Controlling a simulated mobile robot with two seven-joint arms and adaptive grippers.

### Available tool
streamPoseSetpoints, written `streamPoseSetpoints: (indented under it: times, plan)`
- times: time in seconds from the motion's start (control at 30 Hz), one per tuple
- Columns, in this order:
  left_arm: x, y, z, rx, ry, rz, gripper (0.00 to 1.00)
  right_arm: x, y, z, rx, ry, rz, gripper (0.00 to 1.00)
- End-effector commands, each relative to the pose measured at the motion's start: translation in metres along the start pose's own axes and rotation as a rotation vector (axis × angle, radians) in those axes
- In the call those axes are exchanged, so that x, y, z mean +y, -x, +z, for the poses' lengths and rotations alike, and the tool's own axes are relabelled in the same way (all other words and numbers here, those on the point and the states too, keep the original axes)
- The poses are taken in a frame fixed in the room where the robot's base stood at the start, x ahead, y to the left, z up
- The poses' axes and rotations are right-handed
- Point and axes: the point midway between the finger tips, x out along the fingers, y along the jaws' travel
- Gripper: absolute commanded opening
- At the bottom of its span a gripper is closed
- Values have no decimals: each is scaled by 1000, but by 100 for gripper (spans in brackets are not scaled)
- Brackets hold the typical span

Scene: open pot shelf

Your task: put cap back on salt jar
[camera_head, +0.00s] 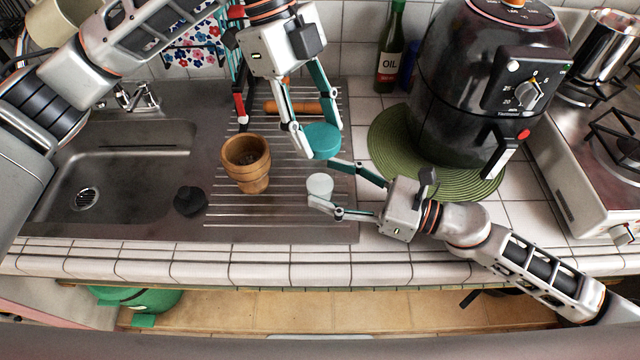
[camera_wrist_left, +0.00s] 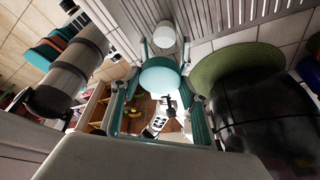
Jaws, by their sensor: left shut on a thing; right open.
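My left gripper (camera_head: 321,143) is shut on a round teal cap (camera_head: 323,139) and holds it above the right part of the drainboard. The cap also shows between the fingers in the left wrist view (camera_wrist_left: 161,77). The white salt jar (camera_head: 320,185) stands just below the cap in the head view, and it shows beyond the cap in the left wrist view (camera_wrist_left: 165,33). Cap and jar appear apart. My right gripper (camera_head: 324,183) is open, with one finger on each side of the jar. Whether its fingers touch the jar is unclear.
A wooden mortar (camera_head: 247,175) and a dark round object (camera_head: 190,201) stand left of the jar by the sink (camera_head: 120,150). A black air fryer (camera_head: 470,90) on a green mat (camera_head: 390,140) is at the right. An oil bottle (camera_head: 390,55) stands behind.

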Motion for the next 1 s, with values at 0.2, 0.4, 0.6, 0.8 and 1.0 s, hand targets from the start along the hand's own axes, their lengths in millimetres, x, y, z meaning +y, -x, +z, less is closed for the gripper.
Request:
streamPoseSetpoints:
  times: [0.2,0.4,0.6,0.8,1.0]
  plan:
    - [0,0,0,0,0,0,34,0,-20,0,-1,0,-1,58]
    - [0,0,0,0,0,0,34,0,-24,0,0,0,0,58]
    - [0,0,0,0,0,0,34,0,-24,0,0,0,0,55]
    - [0,0,0,0,0,0,34,0,-24,0,0,0,0,4]
    - [0,-9,4,1,1,3,34,0,-24,0,0,0,0,0]
